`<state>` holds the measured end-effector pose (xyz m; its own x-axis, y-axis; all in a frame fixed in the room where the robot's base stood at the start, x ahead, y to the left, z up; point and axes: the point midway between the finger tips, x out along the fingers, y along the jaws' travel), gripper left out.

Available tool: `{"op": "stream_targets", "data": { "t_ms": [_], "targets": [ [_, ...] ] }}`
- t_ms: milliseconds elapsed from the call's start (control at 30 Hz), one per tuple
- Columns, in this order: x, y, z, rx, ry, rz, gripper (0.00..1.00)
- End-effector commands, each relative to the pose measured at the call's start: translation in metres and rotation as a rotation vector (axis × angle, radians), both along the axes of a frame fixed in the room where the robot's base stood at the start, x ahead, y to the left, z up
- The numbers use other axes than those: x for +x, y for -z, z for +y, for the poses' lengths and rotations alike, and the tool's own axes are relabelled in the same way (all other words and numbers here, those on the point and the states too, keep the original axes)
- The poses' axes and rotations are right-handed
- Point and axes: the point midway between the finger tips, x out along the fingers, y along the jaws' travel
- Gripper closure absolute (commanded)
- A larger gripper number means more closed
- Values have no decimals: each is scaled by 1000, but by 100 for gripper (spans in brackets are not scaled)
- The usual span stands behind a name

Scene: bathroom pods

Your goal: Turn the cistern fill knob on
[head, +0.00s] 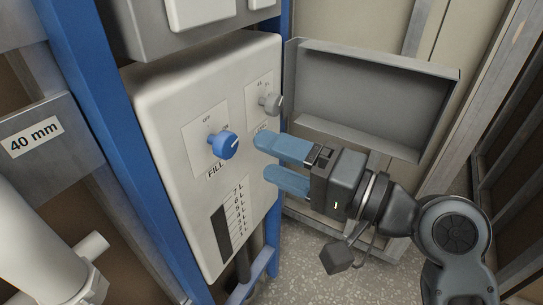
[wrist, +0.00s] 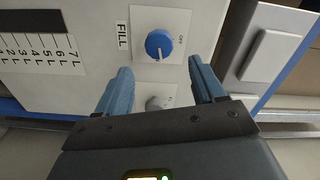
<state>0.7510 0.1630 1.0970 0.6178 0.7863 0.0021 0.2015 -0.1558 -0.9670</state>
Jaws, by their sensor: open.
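The blue fill knob (head: 223,145) sits on the pale cistern panel (head: 180,85), above the word FILL. It also shows in the wrist view (wrist: 159,42), centred just beyond the fingers. Its white mark points down in the wrist view and to the right in the head view. Small print stands around it; OFF is legible, the rest is hard to read. My gripper (head: 266,158) is open and empty, with its blue fingers right of the knob and apart from it. In the wrist view the fingertips (wrist: 160,68) stand wider than the knob.
A smaller grey knob (head: 271,103) is up and right of the blue one; it shows between the fingers in the wrist view (wrist: 155,102). A litre scale (head: 233,212) is below. A grey open tray-like panel (head: 375,95) stands right, behind my gripper. Blue frame posts flank the cistern panel.

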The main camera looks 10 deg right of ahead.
Motion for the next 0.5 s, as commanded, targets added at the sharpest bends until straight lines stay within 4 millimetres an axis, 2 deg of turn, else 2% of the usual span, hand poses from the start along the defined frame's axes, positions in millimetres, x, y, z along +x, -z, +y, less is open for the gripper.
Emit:
{"op": "stream_targets", "data": {
  "t_ms": [133, 400, 500],
  "targets": [
    [1, 0, 1, -91, 1, -116, 31],
    [2, -1, 6, -384, 1, -487, 31],
    [3, -2, 7, -447, -1, -568, 31]
  ]
}}
